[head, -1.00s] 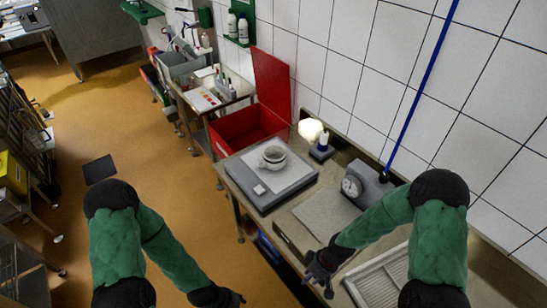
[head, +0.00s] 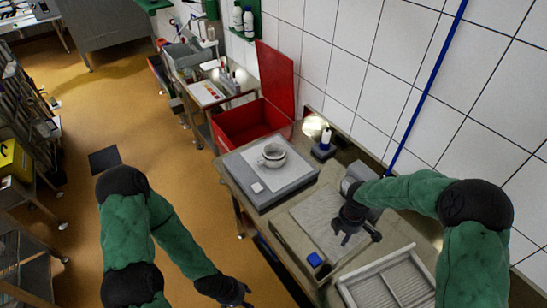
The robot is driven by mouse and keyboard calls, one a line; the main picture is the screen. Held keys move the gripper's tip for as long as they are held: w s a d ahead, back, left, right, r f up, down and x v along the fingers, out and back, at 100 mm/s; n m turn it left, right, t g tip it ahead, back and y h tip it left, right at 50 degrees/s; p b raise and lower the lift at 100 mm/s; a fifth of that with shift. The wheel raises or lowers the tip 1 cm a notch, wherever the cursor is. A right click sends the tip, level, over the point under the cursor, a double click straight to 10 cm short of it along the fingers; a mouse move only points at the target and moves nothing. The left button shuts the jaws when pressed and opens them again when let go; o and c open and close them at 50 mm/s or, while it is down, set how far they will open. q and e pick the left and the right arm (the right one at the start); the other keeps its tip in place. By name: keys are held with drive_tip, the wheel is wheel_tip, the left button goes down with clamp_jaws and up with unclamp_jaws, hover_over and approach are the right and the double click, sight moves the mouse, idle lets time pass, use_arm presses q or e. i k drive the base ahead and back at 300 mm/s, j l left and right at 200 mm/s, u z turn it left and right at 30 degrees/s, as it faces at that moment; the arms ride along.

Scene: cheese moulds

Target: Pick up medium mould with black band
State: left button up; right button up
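A small pale round mould (head: 272,155) stands upright on a white sheet on the grey flat-topped unit at the left end of the bench. It is too small to tell whether it carries a black band. My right gripper (head: 339,238) is over the grey plate to the right of this unit, fingers spread and empty, well apart from the mould. My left gripper (head: 241,298) is low at the bottom edge of the view, off the bench, empty, with its fingers seeming apart.
A small white block (head: 257,187) lies near the mould. A white slatted tray (head: 388,282) is at the right. A lamp (head: 314,127) and an open red crate (head: 250,124) stand behind.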

sight(274, 153)
drive_tip(key=i+j+z, duration=0.2)
drive_tip(key=i+j, duration=1.5)
